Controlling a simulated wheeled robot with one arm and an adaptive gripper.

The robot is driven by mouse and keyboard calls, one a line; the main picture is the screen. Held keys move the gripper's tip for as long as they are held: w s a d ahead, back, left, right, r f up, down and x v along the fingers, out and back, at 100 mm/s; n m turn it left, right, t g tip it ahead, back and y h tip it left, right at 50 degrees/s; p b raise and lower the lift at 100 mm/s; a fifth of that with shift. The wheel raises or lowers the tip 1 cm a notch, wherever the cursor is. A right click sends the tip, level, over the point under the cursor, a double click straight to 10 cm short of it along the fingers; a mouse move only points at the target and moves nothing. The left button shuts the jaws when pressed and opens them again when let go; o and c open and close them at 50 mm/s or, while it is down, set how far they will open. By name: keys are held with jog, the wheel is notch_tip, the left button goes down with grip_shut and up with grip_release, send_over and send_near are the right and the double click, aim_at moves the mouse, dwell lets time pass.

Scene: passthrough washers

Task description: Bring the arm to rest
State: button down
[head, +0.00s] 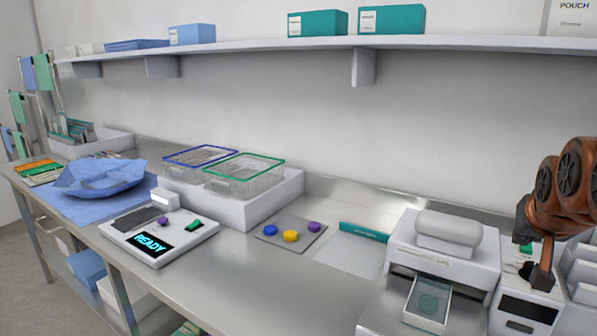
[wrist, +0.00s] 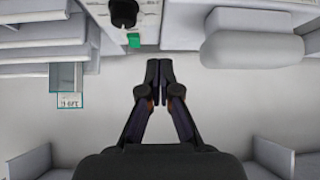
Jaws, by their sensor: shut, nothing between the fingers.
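My gripper (head: 541,276) is at the far right of the head view, in front of a white device with a black knob. The orange-brown arm links fold above it. In the wrist view my gripper (wrist: 159,75) points away from the camera with its dark fingers together and nothing between them. The fingertips show below and between the green switch (wrist: 134,40) and a rounded white top (wrist: 252,48). I cannot tell from these views how far the fingers are from the device.
The white machine (head: 445,250) with an open drawer stands left of my gripper. White stacked trays (head: 584,262) stand close on its right. The shelf (head: 330,44) runs along the wall above. A panel reading READY (head: 155,244) and wire baskets (head: 245,168) stand further left on the steel bench.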

jog(key=s+a+f+n+g+y+p, duration=0.2)
jog(key=s+a+f, duration=0.15)
jog(key=a, duration=0.35)
jog(key=s+a+f+n+g+y+p, duration=0.15)
jog(key=a+f, duration=0.25)
jog(key=a, duration=0.4)
jog(key=s+a+f+n+g+p, duration=0.1)
jog(key=s+a+f+g+p, duration=0.1)
jog(key=s+a, duration=0.3)
jog(key=s+a+f+n+g+y+p, duration=0.1)
jog(key=s+a+f+n+g+p, duration=0.1)
jog(key=s, duration=0.9)
jog(key=a+f+g+p, duration=0.1)
jog(key=a+g, duration=0.1)
jog(key=a, duration=0.1)
jog(key=shift+s+a+f, duration=0.2)
jog(key=shift+s+f, duration=0.1)
jog(key=shift+f, duration=0.05)
jog(key=shift+y, duration=0.25)
